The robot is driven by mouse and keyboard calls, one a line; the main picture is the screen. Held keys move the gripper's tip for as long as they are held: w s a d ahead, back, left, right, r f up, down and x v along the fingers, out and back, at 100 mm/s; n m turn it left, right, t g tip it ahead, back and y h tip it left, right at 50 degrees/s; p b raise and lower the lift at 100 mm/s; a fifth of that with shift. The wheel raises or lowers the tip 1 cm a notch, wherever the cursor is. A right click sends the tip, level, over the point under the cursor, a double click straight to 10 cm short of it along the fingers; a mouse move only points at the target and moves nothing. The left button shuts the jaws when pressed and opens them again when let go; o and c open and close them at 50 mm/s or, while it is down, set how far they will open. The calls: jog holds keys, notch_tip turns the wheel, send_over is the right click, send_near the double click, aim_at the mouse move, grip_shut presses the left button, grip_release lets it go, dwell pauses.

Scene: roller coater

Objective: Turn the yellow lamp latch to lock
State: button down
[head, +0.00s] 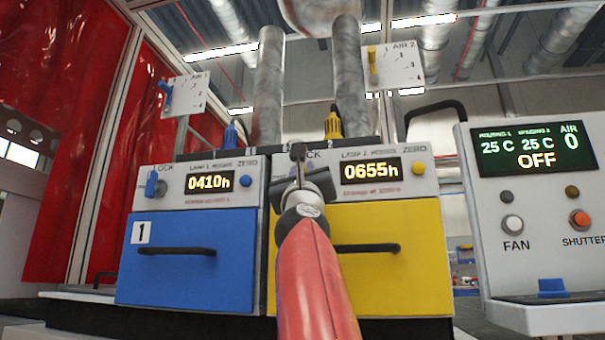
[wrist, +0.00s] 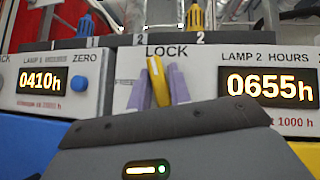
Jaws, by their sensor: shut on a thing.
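The yellow lamp latch (wrist: 159,84) sits under the word LOCK on the grey panel of the lamp 2 unit. It stands nearly upright, its top leaning slightly left. My gripper (wrist: 160,92) is shut on it, with one purple finger on each side. In the head view my gripper (head: 299,172) reaches the left part of the panel above the yellow door (head: 400,270). It hides the latch there.
The blue lamp 1 unit (head: 190,270) stands to the left, with its own blue latch (head: 152,186). Door handles (head: 368,247) stick out below the panels. The control box (head: 530,220) with display and buttons stands at right.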

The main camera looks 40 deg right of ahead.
jog(key=shift+w+d+f+m+g+h+b, duration=0.1)
jog(key=shift+m+g+h+b, duration=0.1)
jog(key=shift+m+g+h, duration=0.6)
jog(key=shift+w+f+m+g+h+b, duration=0.15)
jog(key=shift+m+g+h, duration=0.35)
jog(key=shift+m, duration=0.5)
dwell(0.9)
